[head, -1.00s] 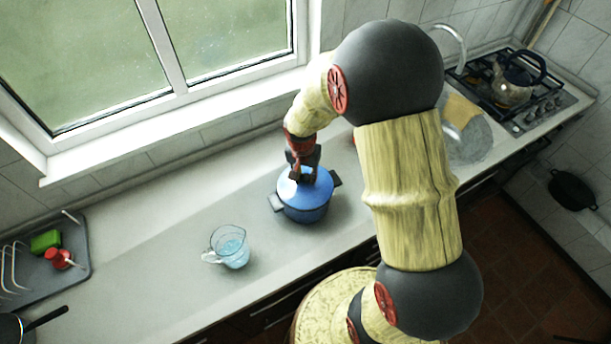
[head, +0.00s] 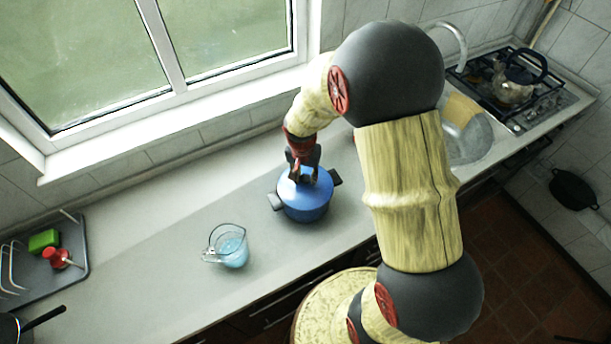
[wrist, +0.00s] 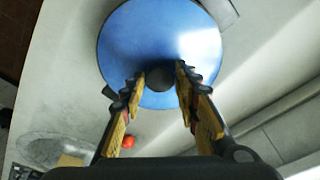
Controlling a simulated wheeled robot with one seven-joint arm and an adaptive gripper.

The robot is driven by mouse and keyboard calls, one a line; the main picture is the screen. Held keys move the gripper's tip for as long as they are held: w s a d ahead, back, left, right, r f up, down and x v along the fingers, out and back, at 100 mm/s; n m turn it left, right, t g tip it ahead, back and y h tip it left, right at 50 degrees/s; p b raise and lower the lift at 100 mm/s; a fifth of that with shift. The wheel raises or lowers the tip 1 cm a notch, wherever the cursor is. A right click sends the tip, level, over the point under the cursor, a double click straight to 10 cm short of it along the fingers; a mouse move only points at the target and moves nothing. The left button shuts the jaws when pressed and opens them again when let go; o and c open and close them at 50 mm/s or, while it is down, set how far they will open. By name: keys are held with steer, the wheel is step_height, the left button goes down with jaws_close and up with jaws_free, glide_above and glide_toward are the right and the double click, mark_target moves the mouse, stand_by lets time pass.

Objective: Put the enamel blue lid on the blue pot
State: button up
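The blue lid (wrist: 130,45) fills the top middle of the wrist view, with its dark round knob (wrist: 159,78) between my fingertips. In the head view the lid (head: 290,188) lies on top of the blue pot (head: 306,212), looking level and covering its mouth. The pot stands on the counter with grey handles at its sides. My gripper (head: 306,178) points down over the lid. Its fingers (wrist: 161,76) are parted on either side of the knob, with what looks like a slight gap. The pot's inside is hidden by the lid.
A glass measuring jug with blue liquid (head: 229,246) stands left of the pot. A grey drying tray (head: 75,240) with a green sponge (head: 44,240) is at far left. The sink (head: 468,140) and stove (head: 535,100) lie to the right. Counter between jug and pot is clear.

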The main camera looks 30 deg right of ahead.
steer(key=o, duration=0.4)
steer(key=shift+c, duration=0.2)
step_height(320, 180, up, 12)
steer(key=s+a, duration=0.1)
steer(key=shift+a, duration=0.15)
steer(key=shift+s+f, duration=0.1)
stand_by(0.5)
steer(key=s+a+r+n+t+b, duration=0.1)
steer(key=s+a+r+n+b, duration=0.1)
steer(key=s, duration=0.4)
steer(key=s+a+r+n+t+b, duration=0.2)
steer(key=s+a+n+b, duration=0.1)
steer(key=s+n+b, duration=0.1)
steer(key=s+a+r+n+t+y+b, duration=0.1)
steer(key=s+a+r+n+b, duration=0.2)
steer(key=s, duration=0.5)
steer(key=shift+a+b, duration=0.3)
steer(key=shift+b, duration=0.55)
steer(key=shift+s+r, duration=0.1)
steer(key=shift+s, duration=0.05)
